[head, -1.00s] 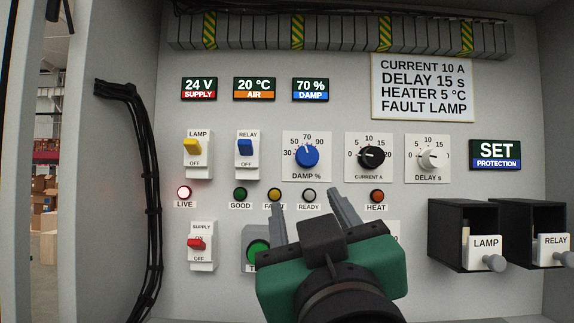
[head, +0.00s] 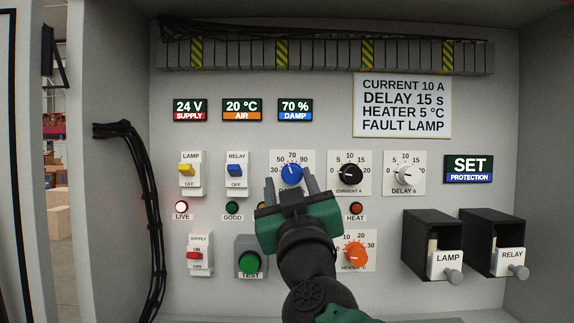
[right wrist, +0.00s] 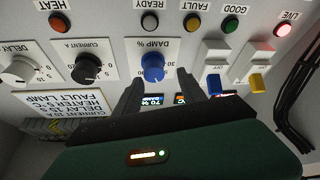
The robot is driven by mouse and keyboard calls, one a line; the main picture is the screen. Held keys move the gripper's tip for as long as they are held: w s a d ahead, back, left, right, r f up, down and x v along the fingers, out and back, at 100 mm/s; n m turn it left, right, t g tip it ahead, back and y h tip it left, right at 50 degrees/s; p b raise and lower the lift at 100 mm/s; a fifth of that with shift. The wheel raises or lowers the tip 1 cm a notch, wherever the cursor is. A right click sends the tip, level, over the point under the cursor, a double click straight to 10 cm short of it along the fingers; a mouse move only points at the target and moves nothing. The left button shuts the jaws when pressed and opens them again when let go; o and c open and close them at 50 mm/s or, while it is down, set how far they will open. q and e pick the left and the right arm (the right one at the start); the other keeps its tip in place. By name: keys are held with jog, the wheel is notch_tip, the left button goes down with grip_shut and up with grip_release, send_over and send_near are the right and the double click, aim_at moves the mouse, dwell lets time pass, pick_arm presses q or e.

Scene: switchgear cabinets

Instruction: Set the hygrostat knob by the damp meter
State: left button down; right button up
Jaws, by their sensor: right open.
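The blue hygrostat knob (head: 291,174) sits on a white dial plate marked DAMP %. Its exact setting is too small to read surely. The damp meter (head: 295,110) above it reads 70 %. My right gripper (head: 286,176) is open and empty, its fingers pointing at the panel on either side of the knob as the head view shows it. In the right wrist view the knob (right wrist: 152,67) appears just beyond and between the fingertips (right wrist: 159,77), with no contact visible. The gripper hides the lower part of the dial plate. My left gripper is not in view.
A black current knob (head: 350,174) and a white delay knob (head: 404,175) are to the right. The blue relay switch (head: 235,171) is to the left. An orange heater knob (head: 356,254) and green test button (head: 249,262) are lower. Two black boxes (head: 432,235) jut out at the lower right.

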aim_at(293, 182)
jog(key=shift+w+d+r, duration=0.2)
jog(key=shift+w+d, duration=0.15)
jog(key=shift+d, duration=0.25)
jog(key=shift+w+d+r, duration=0.2)
jog(key=shift+w+d, duration=0.1)
jog(key=shift+d, duration=0.25)
jog(key=shift+w+a+f, duration=0.25)
jog(key=shift+w, duration=0.4)
jog(key=shift+w+a+f, duration=0.2)
jog(key=shift+w, duration=0.4)
jog(key=shift+c, duration=0.7)
jog(key=shift+s+a+r, duration=0.1)
jog(key=shift+s+a, duration=0.2)
jog(key=shift+a, duration=0.25)
jog(key=c, duration=0.5)
jog(key=shift+c, duration=1.1)
jog(key=shift+d, duration=0.1)
jog(key=shift+c, duration=1.3)
jog(key=shift+w+d, duration=0.1)
jog(key=shift+d, duration=0.1)
grip_shut()
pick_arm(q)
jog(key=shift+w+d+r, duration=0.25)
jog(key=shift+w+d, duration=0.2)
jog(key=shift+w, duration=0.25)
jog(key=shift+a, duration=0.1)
pick_arm(e)
jog(key=shift+a, duration=0.15)
